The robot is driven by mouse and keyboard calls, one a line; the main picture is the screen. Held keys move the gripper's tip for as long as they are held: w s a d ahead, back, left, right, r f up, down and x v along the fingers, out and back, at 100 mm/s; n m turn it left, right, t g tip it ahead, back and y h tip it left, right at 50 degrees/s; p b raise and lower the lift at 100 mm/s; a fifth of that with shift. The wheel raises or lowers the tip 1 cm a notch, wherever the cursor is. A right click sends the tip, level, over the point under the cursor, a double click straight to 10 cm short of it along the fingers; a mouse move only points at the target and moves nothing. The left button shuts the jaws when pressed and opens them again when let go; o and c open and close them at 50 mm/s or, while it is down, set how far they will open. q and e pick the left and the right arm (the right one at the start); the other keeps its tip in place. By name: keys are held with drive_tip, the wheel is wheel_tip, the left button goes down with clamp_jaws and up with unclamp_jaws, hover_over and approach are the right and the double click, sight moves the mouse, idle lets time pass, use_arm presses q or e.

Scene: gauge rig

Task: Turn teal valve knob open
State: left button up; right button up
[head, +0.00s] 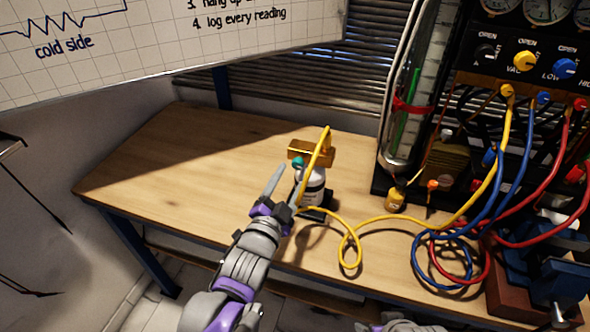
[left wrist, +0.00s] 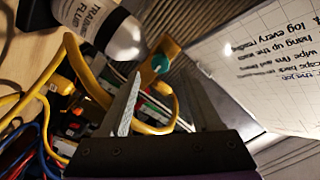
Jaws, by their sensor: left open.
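The teal valve knob (head: 298,163) sits on the left side of a brass valve block (head: 312,152) on top of a white bottle (head: 313,186). In the left wrist view the teal knob (left wrist: 161,63) shows beyond the fingers, with the brass block (left wrist: 167,48) behind it and the bottle (left wrist: 125,38) at the upper left. My left gripper (head: 287,184) is open and empty, just left of the bottle and near the knob. I cannot see clearly whether a finger touches the bottle or hose. My right gripper is not clearly in view.
A yellow hose (head: 345,240) runs from the valve block, loops on the wooden table (head: 180,160) and goes to the gauge panel (head: 520,65). Blue and red hoses (head: 440,262) coil beside a blue vise (head: 550,255). The table's left side is clear.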

sight(297, 166)
use_arm(q)
drive_tip(key=shift+x, duration=2.35)
drive_tip(key=shift+c, duration=0.2)
clamp_jaws()
